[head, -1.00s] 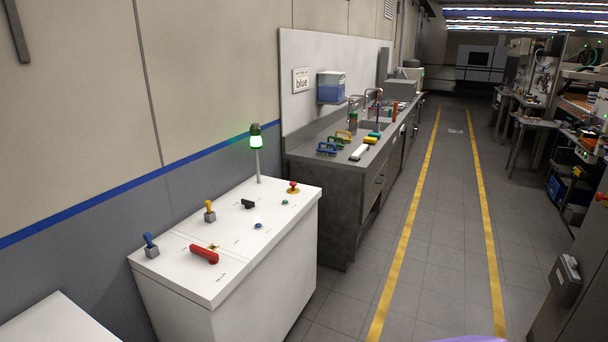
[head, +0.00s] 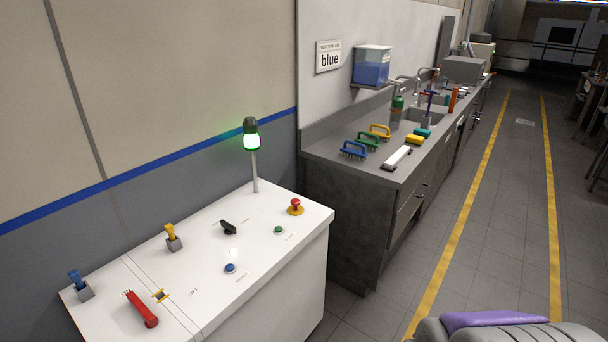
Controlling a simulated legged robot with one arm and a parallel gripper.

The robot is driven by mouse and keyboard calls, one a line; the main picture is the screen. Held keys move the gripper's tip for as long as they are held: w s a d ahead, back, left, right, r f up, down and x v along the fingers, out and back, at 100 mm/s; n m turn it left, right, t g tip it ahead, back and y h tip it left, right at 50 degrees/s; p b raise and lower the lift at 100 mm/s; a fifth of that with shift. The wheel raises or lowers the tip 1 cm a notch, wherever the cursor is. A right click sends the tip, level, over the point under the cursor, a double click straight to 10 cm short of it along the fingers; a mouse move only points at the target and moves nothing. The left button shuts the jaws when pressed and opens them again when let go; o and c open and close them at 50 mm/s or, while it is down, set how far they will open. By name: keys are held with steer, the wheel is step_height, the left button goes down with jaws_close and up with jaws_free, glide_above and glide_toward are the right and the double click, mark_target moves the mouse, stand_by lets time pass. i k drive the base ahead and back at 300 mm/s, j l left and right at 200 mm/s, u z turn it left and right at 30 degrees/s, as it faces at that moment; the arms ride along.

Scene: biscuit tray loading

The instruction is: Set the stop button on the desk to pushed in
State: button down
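The stop button (head: 295,204) is a red mushroom head on a yellow base, near the far right corner of the white desk (head: 262,290). It stands up from the desk top; whether it is pushed in I cannot tell. A green button (head: 279,230) and a blue button (head: 230,268) lie nearer on the same top. A black rotary switch (head: 228,228) is to the left of the stop button. My gripper's fingers are not in view; a grey and purple part of my own body shows at the bottom right.
Yellow and blue levers (head: 173,238) and a red handle (head: 142,309) are on the desk's left. A grey sink counter (head: 340,208) stands beyond. The floor aisle (head: 497,220) at right is clear.

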mark_target(295, 203)
steer(key=i+u, duration=0.1)
steer(key=i, duration=1.45)
